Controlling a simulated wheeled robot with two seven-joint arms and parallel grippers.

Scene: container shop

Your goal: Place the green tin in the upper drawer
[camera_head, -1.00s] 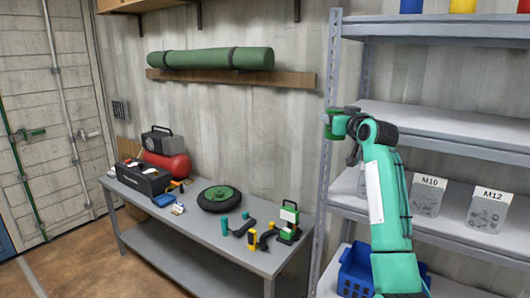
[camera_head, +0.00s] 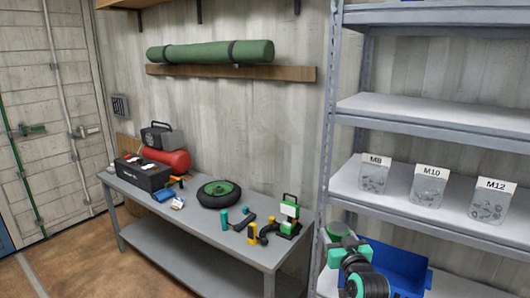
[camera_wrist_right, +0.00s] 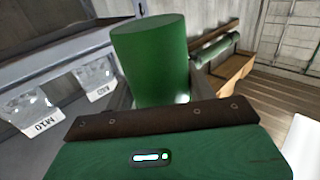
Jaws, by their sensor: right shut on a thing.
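The green tin (camera_head: 338,230) is held by my right gripper (camera_head: 345,247) in front of the lower right shelving, beside a blue bin. In the right wrist view the tin (camera_wrist_right: 152,62) is a large plain green cylinder, slightly tilted in the picture, and its lower end is hidden behind my gripper's body. The fingertips are mostly hidden. No drawer can be made out in these views. My left gripper is not in view.
A blue bin (camera_head: 402,262) stands on the low shelf. Bags marked M8 (camera_head: 374,175), M10 (camera_head: 429,186) and M12 (camera_head: 490,201) sit on the shelf above. Floor shows at the left.

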